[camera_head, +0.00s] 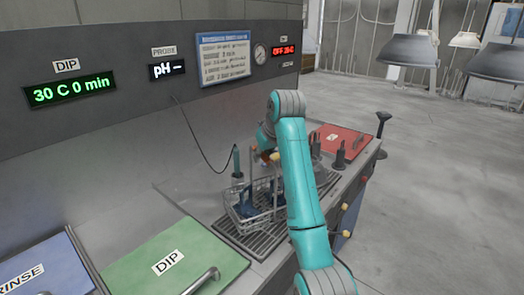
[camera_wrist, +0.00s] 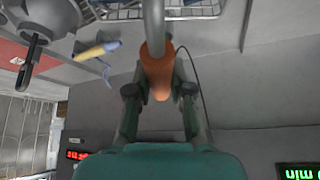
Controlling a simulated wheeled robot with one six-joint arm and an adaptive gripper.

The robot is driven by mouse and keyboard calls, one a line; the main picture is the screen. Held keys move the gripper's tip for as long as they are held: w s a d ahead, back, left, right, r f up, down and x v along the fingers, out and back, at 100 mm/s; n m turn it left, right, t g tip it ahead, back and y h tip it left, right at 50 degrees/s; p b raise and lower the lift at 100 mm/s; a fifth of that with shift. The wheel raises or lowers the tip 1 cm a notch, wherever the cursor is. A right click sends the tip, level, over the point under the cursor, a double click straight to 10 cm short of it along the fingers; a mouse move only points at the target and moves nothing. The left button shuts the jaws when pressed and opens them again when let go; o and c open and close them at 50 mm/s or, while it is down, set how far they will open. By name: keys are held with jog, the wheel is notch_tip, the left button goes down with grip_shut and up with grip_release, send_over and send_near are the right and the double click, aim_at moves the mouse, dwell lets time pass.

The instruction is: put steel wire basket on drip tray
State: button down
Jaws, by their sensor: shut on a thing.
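The steel wire basket (camera_head: 238,216) is over the slatted drip tray (camera_head: 262,244) in the head view, with dark blue items inside. I cannot tell if its bottom touches the slats or hangs just above them. My gripper (camera_head: 268,157) is above the basket, partly hidden by my teal arm. In the wrist view my gripper (camera_wrist: 158,90) is shut on the basket's orange handle grip (camera_wrist: 158,70). Part of the basket's wire mesh (camera_wrist: 204,10) shows at the top edge there. The arm hides the basket's right side in the head view.
A green DIP lid (camera_head: 190,258) and a blue RINSE lid (camera_head: 48,268) lie at the left. A probe (camera_head: 236,162) with a cable stands by the basket. Black knobbed posts (camera_head: 340,158) and a red lid (camera_head: 345,138) are at the right. Hoods (camera_head: 408,50) hang farther back.

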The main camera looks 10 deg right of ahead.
jog(key=shift+f, duration=1.5)
jog(key=c, duration=1)
grip_release()
jog(key=shift+f, duration=0.15)
jog(key=shift+c, duration=0.2)
